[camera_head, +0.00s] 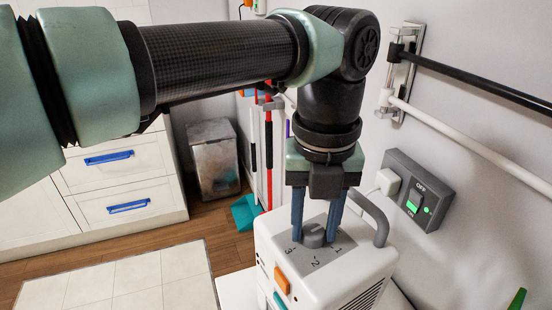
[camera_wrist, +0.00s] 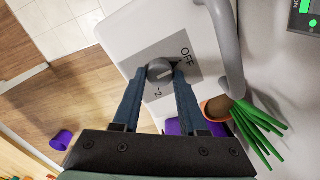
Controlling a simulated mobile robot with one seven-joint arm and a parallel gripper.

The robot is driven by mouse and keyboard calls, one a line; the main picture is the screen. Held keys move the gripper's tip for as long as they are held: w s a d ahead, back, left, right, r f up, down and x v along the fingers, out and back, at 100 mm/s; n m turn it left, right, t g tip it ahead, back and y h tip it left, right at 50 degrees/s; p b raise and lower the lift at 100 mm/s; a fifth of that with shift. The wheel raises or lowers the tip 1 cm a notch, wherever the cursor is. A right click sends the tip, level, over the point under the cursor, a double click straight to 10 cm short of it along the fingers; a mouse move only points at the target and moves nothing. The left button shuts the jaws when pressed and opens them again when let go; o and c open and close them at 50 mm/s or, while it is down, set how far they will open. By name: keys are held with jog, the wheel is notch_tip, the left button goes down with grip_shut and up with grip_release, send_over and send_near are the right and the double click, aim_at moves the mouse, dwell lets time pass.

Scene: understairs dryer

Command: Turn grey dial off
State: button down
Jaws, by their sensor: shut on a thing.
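The grey dial (camera_head: 313,235) is a round knob on a grey plate (camera_head: 322,258) on top of a white appliance (camera_head: 352,272). The numbers 1, 2 and 3 show on the plate in the head view. The wrist view shows the dial (camera_wrist: 160,71) with OFF and 2 printed nearby. I cannot tell clearly which mark the dial points to. My gripper (camera_head: 315,239) points down from above and is shut on the dial, one blue finger on each side. The fingers hide parts of the plate's markings.
A grey handle (camera_head: 374,218) arches beside the dial. A wall switch box (camera_head: 420,190) with a white plug (camera_head: 388,181) and lit green lamp is at right. Rails (camera_head: 470,145) run along the wall. Green leaves (camera_wrist: 256,130) show near the appliance.

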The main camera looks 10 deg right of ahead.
aim_at(314, 232)
dwell(0.4)
jog(key=shift+c, duration=2.2)
grip_release()
notch_tip(314, 232, up, 13)
jog(key=p, duration=1)
